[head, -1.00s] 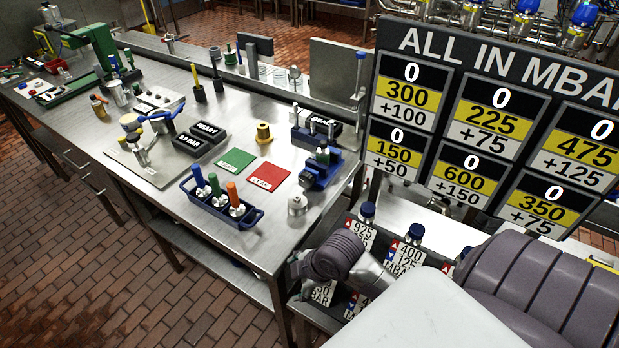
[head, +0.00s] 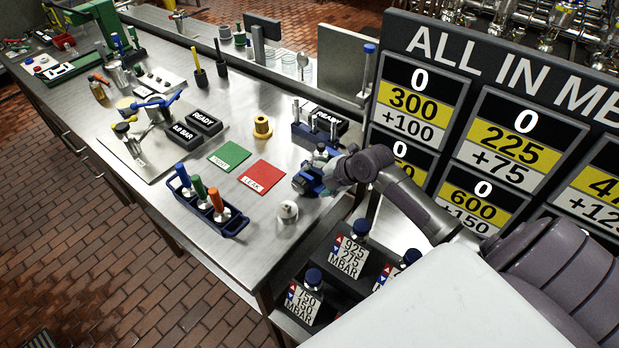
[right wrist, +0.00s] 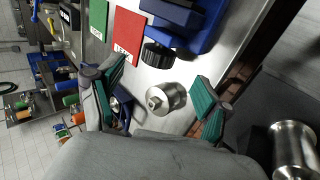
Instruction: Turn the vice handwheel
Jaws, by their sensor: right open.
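The blue vice (head: 308,183) stands near the right end of the bench, partly hidden in the head view by my right gripper (head: 335,172). In the right wrist view the vice (right wrist: 195,35) is at the top, with its black ridged handwheel (right wrist: 157,55) facing down the picture. My right gripper (right wrist: 158,95) is open and empty, with its teal-padded fingers wide apart. The handwheel lies beyond the fingertips in that view, apart from both pads. My left gripper is not in view.
A silver weight-like cylinder (right wrist: 166,98) sits between the fingers in the wrist view; it also stands on the bench (head: 288,211). Green (head: 230,157) and red (head: 263,177) mats and a blue tool tray (head: 232,225) lie left. The sign board (head: 480,120) is close right.

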